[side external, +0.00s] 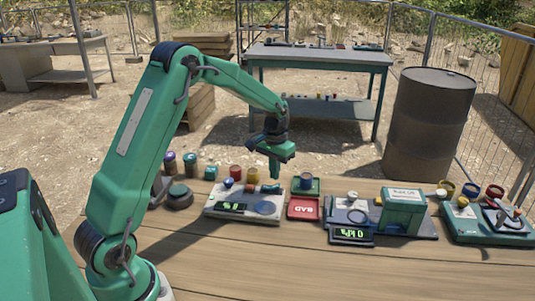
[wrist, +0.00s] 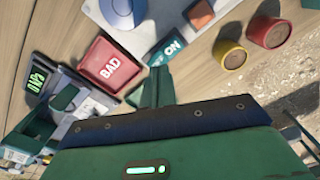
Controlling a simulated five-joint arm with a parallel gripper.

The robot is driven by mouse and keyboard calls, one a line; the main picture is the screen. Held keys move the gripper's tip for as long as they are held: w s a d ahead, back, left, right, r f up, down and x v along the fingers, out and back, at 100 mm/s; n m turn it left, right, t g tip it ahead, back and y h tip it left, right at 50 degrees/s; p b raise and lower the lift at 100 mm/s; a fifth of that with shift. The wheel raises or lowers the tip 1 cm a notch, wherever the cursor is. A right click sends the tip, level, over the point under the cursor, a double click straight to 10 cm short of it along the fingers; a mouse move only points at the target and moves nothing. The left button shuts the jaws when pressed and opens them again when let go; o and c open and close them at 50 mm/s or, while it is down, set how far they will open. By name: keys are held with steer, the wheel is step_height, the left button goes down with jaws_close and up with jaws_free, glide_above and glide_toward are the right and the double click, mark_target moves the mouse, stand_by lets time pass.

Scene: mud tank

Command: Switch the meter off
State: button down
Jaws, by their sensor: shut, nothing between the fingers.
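The white meter (side external: 240,214) lies on the wooden table, with a lit green display (side external: 231,206) and a blue round pad (side external: 267,208). In the wrist view a corner of the white meter (wrist: 168,14) shows, with the blue pad (wrist: 122,10) and an orange square (wrist: 200,14). A teal switch (wrist: 172,48) at its edge reads ON; its other end is partly hidden by my fingers. My gripper (side external: 275,176) is shut and empty, pointing down over the meter's back right. In the wrist view my fingertips (wrist: 157,72) are right by the switch; contact is unclear.
A red BAD tray (wrist: 110,64) sits right beside the meter. A second device with a green display (side external: 351,234) stands farther right. Yellow (wrist: 229,54) and red (wrist: 270,32) pots stand behind the meter. The table front (side external: 300,268) is clear.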

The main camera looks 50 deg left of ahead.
mark_target(274, 186)
steer(key=shift+f, duration=1.55)
stand_by(1.5)
steer(key=shift+r, duration=0.15)
step_height(274, 186, up, 7)
stand_by(1.1)
steer(key=s+d+r+m+t, duration=0.1)
steer(key=s+d+r+t, duration=0.2)
steer(key=s+d+r, duration=0.75)
steer(key=s+d+r+m+t, duration=0.1)
steer(key=s+d, duration=0.1)
steer(key=s, duration=0.5)
steer(key=s+d+r+m+t, duration=0.1)
steer(key=s, duration=0.7)
steer(key=shift+s+d+t, duration=0.15)
steer(key=shift+d+t, duration=0.15)
steer(key=shift+d, duration=0.05)
